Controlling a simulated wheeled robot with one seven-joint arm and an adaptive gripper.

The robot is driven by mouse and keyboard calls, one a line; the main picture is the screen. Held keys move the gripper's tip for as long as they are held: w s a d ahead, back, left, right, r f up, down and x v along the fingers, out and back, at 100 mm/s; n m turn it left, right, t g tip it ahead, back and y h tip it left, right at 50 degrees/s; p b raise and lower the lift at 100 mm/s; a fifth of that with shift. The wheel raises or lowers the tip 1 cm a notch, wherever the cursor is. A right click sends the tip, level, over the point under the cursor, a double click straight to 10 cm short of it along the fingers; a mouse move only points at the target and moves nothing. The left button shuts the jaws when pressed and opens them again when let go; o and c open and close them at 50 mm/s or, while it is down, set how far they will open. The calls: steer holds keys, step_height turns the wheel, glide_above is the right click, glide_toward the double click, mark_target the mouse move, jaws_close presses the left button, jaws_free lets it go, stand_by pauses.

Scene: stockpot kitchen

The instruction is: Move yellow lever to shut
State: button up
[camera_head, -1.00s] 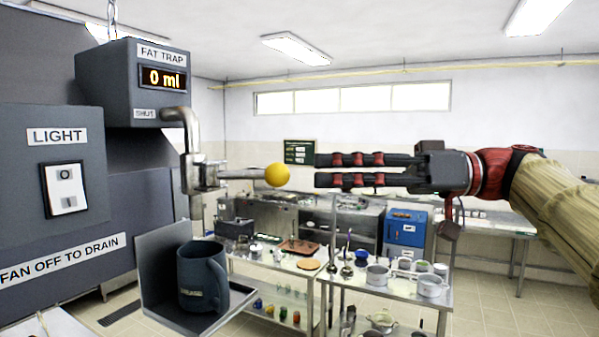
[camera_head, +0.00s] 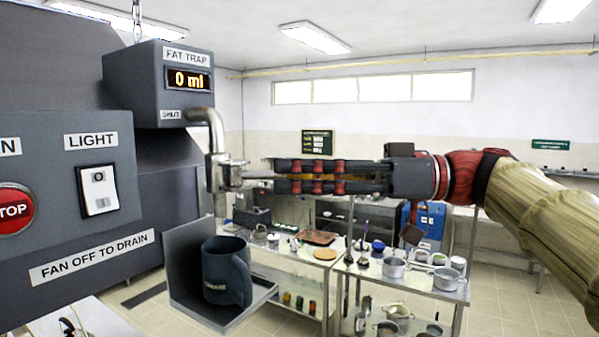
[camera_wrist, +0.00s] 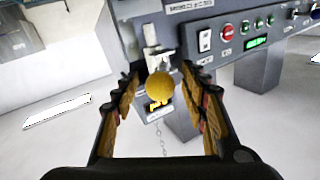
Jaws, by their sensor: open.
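The lever (camera_head: 255,175) is a thin metal rod sticking out level to the right from the pipe valve (camera_head: 222,172), under the fat trap box. Its yellow ball knob (camera_wrist: 160,86) shows in the wrist view between my two fingers, with gaps at its sides. In the head view the ball is hidden behind my fingers. My gripper (camera_head: 276,175) is open, its fingers level and reaching left around the lever's end. A "SHUT" label (camera_head: 171,115) is on the box above the valve.
The fat trap display (camera_head: 188,80) reads 0 ml. A dark mug (camera_head: 226,270) stands on a shelf bracket (camera_head: 186,295) below the valve. A grey panel with a light switch (camera_head: 99,190) and a red STOP button (camera_head: 13,209) is at left. Tables with pots stand behind.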

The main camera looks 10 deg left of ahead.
jaws_close()
stand_by(0.5)
stand_by(0.4)
